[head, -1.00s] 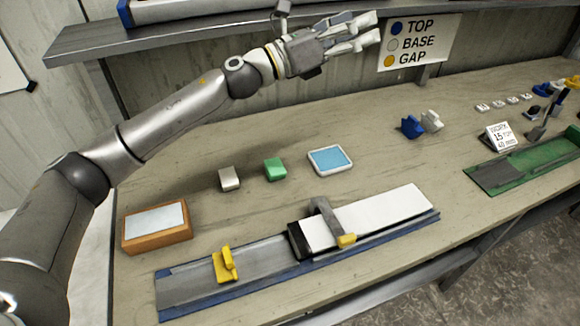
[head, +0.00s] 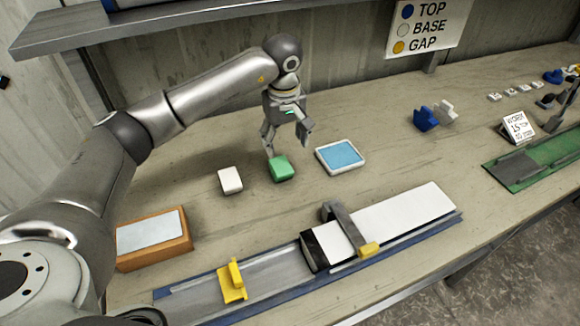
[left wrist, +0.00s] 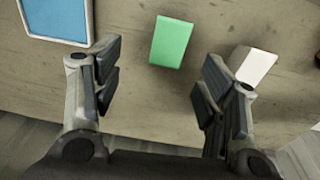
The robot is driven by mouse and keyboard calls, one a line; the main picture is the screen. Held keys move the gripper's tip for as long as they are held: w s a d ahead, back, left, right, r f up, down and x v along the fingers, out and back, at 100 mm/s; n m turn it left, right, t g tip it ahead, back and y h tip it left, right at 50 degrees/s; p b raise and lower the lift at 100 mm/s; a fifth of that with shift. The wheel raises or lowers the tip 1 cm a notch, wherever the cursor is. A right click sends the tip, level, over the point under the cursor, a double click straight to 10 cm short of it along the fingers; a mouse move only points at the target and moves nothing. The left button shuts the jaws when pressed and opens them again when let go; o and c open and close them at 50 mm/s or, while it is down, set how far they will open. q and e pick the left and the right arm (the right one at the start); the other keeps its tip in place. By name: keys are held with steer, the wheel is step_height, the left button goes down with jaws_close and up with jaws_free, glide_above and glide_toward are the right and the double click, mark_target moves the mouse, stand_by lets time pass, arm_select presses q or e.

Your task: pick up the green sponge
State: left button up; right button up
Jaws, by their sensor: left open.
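The green sponge (head: 282,169) lies on the wooden bench between a white block and a blue-topped tray. My left gripper (head: 287,148) points down just above and behind it in the head view, open and empty. In the left wrist view the green sponge (left wrist: 171,41) shows ahead of the gap between the open fingers (left wrist: 158,95), apart from both. My right gripper is in neither view.
A white block (head: 230,180) is left of the sponge, and a blue-topped tray (head: 341,156) is right of it. In front lies a blue-edged rail (head: 215,303) with a yellow stop (head: 233,282). An orange-framed box (head: 153,240) stands at the left.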

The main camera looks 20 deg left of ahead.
mark_target(281, 166)
arm_select(q)
steer(key=shift+a+f+y, duration=0.1)
steer(key=shift+a+y, duration=0.2)
steer(key=shift+a, duration=0.2)
steer(key=f, duration=0.2)
steer(key=f+p, duration=0.1)
steer(key=f, duration=0.2)
steer(key=shift+w+a, duration=0.1)
steer(key=shift+a, duration=0.1)
steer(key=shift+f+p, duration=0.45)
steer(key=shift+f, duration=0.2)
step_height(281, 166, down, 3)
steer(key=shift+f+p, duration=0.2)
steer(key=shift+p, duration=0.45)
steer(key=shift+f, duration=0.4)
steer(key=c, duration=0.8)
